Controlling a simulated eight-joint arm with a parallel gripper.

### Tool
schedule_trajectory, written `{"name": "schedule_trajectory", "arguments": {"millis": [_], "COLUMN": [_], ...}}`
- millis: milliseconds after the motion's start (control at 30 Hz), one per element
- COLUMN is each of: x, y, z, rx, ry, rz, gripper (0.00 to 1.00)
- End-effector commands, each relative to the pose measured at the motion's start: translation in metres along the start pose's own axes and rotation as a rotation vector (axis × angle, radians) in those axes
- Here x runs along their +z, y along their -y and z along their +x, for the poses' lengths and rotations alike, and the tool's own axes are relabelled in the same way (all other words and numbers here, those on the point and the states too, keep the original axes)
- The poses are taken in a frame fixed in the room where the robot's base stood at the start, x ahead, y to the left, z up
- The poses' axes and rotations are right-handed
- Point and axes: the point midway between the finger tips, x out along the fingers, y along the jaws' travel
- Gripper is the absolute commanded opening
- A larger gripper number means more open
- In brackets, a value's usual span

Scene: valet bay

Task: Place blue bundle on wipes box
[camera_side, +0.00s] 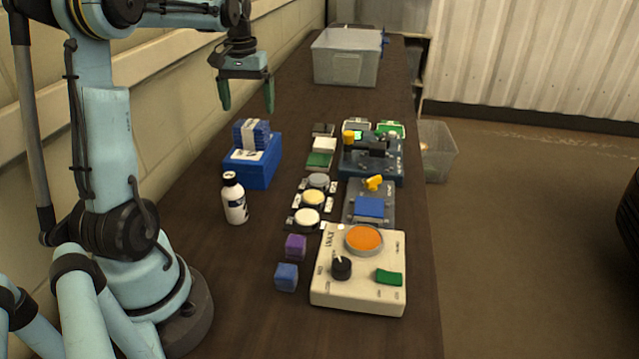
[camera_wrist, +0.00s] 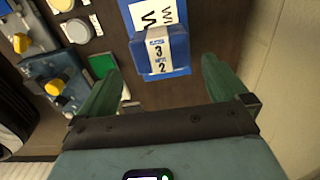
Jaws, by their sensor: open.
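The blue bundle (camera_side: 252,133), wrapped with a pale printed band, rests on top of the blue wipes box (camera_side: 262,170), towards its back part. In the wrist view the bundle (camera_wrist: 161,50) shows the figures 3 and 2 on its band, and the box (camera_wrist: 181,71) lies beneath it. My gripper (camera_side: 247,108) is open and empty, with its two green fingers above and behind the bundle, apart from it. In the wrist view the fingers (camera_wrist: 160,85) are spread wide, with the bundle beyond them and between their lines.
A white bottle (camera_side: 235,200) stands in front of the box. Purple (camera_side: 296,246) and blue (camera_side: 286,277) cubes lie nearer. Button panels and a cream control box (camera_side: 360,280) fill the right side. A clear bin (camera_side: 346,58) stands at the far end. The bench between bin and box is clear.

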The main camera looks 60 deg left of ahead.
Motion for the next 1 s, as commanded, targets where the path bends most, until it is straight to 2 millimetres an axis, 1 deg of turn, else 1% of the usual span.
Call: {"name": "schedule_trajectory", "arguments": {"millis": [33, 100, 200, 367, 467, 533, 567, 667, 700, 767, 800, 867, 900, 967, 1000], "x": [0.0, 0.0, 0.0, 0.001, 0.005, 0.014, 0.019, 0.042, 0.053, 0.07, 0.083, 0.101, 0.114, 0.134, 0.147], "y": [0.0, 0.0, 0.0, -0.001, -0.011, -0.026, -0.034, -0.068, -0.082, -0.101, -0.113, -0.129, -0.139, -0.152, -0.16], "z": [-0.009, -0.018, -0.029, -0.038, -0.041, -0.042, -0.042, -0.042, -0.04, -0.038, -0.035, -0.03, -0.026, -0.02, -0.015], "rx": [0.0, 0.0, 0.0, 0.0, 0.001, 0.003, 0.004, 0.015, 0.022, 0.034, 0.044, 0.062, 0.075, 0.097, 0.113], "ry": [0.0, 0.0, 0.0, -0.001, -0.017, -0.046, -0.061, -0.133, -0.165, -0.214, -0.246, -0.294, -0.325, -0.371, -0.401], "rz": [0.0, 0.0, 0.0, 0.002, 0.026, 0.064, 0.086, 0.18, 0.222, 0.284, 0.325, 0.386, 0.426, 0.486, 0.525], "gripper": [1.0, 1.0, 1.0, 1.0, 1.0, 1.0, 1.0, 1.0, 1.0, 1.0, 1.0, 1.0, 1.0, 1.0, 1.0]}}
